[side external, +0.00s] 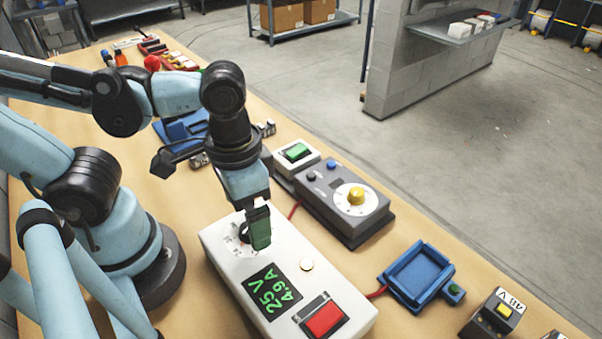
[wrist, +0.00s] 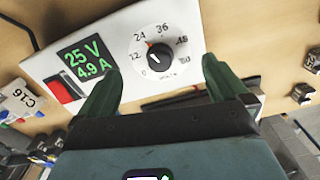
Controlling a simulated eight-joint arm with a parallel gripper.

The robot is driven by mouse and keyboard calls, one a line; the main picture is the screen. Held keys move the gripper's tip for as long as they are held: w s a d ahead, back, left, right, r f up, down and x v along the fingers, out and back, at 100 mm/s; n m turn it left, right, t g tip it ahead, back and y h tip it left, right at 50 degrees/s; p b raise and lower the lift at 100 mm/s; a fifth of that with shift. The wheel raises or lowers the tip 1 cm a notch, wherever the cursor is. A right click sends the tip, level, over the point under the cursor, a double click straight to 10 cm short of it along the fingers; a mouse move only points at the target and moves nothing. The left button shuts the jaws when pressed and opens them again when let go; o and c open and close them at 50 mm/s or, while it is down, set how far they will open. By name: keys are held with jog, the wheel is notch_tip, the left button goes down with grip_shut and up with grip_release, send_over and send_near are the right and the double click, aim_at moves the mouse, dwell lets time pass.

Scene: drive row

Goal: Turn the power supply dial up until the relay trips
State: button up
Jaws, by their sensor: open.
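The power supply (side external: 235,268) is a white box on the bench with a red rocker switch (side external: 325,319). Its display (side external: 272,290) reads 25 V and 4.9 A in green, also in the wrist view (wrist: 88,58). Its dial (wrist: 160,58) has a black knob on a white scale from 0 to 60, with the pointer near 24. My gripper (wrist: 162,68) is open, its two green fingers on either side of the dial in the wrist view, apart from the knob. In the side view the fingers (side external: 259,229) partly hide the dial. I cannot tell which device is the relay.
A grey box with a yellow knob (side external: 356,195) and a white unit with a green rocker (side external: 296,152) stand behind the supply. A blue tray (side external: 419,272) is to the right, joined by a red cable. A 48 V block (side external: 494,313) sits near the right corner.

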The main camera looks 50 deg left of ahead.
dwell(0.3)
jog(key=shift+f, duration=1.2)
